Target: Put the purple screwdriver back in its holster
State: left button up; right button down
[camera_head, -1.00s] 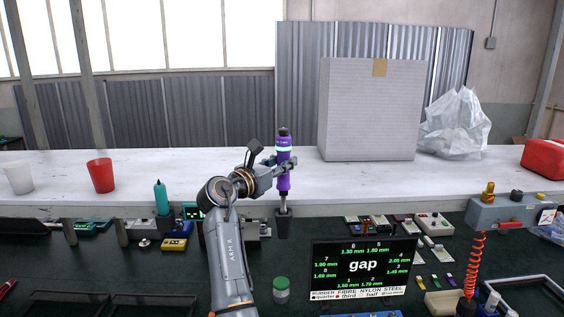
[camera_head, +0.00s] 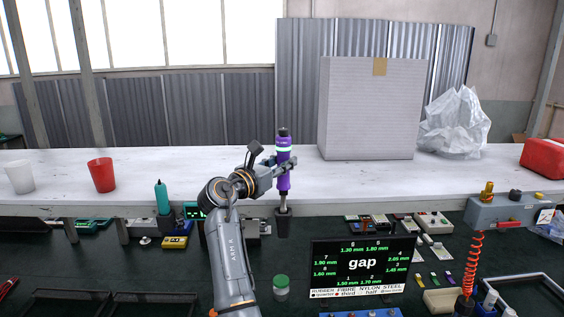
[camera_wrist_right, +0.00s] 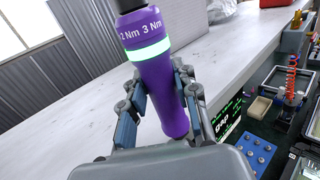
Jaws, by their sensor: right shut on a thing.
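The purple screwdriver (camera_head: 283,172) stands upright in the head view, with a black cap and a pale green band. My right gripper (camera_head: 285,166) is shut on its purple handle. In the right wrist view the screwdriver (camera_wrist_right: 158,85) sits between both fingers of the right gripper (camera_wrist_right: 165,100), and the band and "2 Nm 3 Nm" print face the camera. Just below the handle is a dark holster (camera_head: 283,225) at the shelf's front edge. The screwdriver's shaft reaches down to its mouth; how deep the tip sits cannot be told. My left gripper does not show.
A teal screwdriver (camera_head: 162,198) stands in another holder to the left. The white shelf (camera_head: 220,160) carries a red cup (camera_head: 101,175), a white cup (camera_head: 19,177) and a large box (camera_head: 368,110). The gap display (camera_head: 362,265) and a green-lidded jar (camera_head: 281,286) are nearby.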

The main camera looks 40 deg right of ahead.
aim_at(282, 185)
jog(key=shift+r, duration=0.1)
jog(key=shift+f+b, duration=1)
jog(key=shift+f, duration=2.7)
jog(key=c, duration=0.9)
grip_release()
jog(key=shift+c, duration=0.2)
jog(key=shift+f, duration=0.1)
jog(key=s+a, duration=0.2)
jog(key=a, duration=1)
jog(key=shift+s, duration=0.2)
jog(key=shift+f, duration=0.1)
